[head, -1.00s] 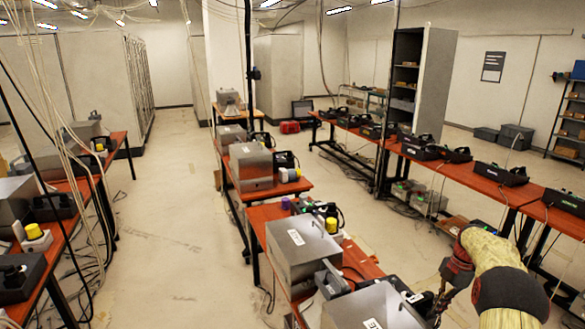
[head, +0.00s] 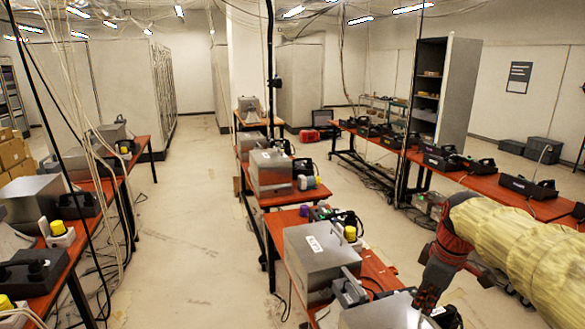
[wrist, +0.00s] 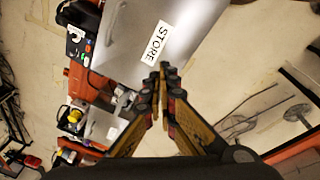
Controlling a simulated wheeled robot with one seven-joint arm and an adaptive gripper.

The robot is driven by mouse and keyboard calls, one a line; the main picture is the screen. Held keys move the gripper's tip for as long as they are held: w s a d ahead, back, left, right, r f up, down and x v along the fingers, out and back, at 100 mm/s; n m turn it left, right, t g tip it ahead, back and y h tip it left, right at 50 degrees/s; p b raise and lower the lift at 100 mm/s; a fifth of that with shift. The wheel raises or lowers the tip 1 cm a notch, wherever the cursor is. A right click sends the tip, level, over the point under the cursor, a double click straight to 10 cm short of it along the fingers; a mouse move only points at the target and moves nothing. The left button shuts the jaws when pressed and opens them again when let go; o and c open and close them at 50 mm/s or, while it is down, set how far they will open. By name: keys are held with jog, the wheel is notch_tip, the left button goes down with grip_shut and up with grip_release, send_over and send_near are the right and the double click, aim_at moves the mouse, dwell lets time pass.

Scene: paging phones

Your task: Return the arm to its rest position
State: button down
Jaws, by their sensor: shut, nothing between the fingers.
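My arm (head: 520,235), in a pale yellow cover, reaches in from the right edge of the head view. My gripper (head: 424,302) hangs from its end, pointing down beside the nearest metal boxes on the middle row of red tables. In the wrist view my gripper (wrist: 163,70) has its two fingertips together with nothing between them.
The middle red tables (head: 378,270) carry metal boxes (head: 318,255), yellow-capped items and cables. More red tables with black phones (head: 528,187) stand at the right, and another row (head: 66,272) at the left. Cables hang at the left. The floor aisle (head: 185,240) is clear.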

jog(key=s+a+f+m+t+b, duration=0.1)
jog(key=s+a+m, duration=0.3)
jog(key=s, duration=0.7)
jog(key=s+a+f+m+t, duration=0.2)
jog(key=s+a+m, duration=0.3)
jog(key=s, duration=0.6)
jog(key=shift+s+a+m+b, duration=0.3)
jog(key=shift+s+a+b, duration=0.1)
jog(key=shift+a, duration=0.75)
jog(key=shift+a, duration=0.1)
